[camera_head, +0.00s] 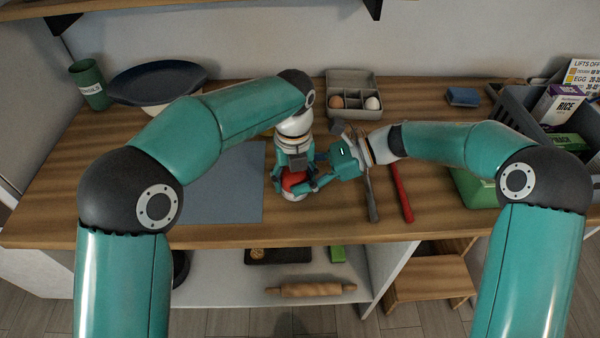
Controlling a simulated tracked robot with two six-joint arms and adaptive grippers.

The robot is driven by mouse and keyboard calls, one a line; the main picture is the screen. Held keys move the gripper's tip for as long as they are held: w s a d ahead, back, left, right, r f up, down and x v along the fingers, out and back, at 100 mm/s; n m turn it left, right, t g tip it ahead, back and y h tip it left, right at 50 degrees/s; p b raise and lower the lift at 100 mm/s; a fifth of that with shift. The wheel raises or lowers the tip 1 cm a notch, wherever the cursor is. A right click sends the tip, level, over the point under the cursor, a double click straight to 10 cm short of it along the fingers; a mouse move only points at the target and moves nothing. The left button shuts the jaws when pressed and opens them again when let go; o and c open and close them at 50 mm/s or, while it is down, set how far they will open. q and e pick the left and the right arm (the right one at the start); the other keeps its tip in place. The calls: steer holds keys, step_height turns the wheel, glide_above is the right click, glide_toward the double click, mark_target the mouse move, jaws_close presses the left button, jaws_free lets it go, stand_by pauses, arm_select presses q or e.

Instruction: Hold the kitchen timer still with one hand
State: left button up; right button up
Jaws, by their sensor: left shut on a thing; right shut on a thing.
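The kitchen timer (293,181) is a small red thing with a pale lower part, on the wooden counter near its front edge. My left gripper (288,184) reaches down over it from above and is shut on it. My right gripper (309,184) comes in level from the right, and its fingers are shut at the timer's right side. The fingers of both grippers hide much of the timer, so its face and markings do not show.
A grey-blue mat (222,190) lies left of the timer. A dark-handled tool (371,200) and a red-handled tool (400,190) lie close on the right. Behind stands an egg box (354,88). A large bowl (158,82) and green cup (90,85) stand back left. A grey crate (520,110) stands right.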

steer(key=shift+s+m+t, duration=0.1)
steer(key=shift+m+t, duration=1)
steer(key=shift+t, duration=0.2)
steer(key=o, duration=1.1)
steer(key=shift+o, duration=0.2)
steer(key=v, duration=1.2)
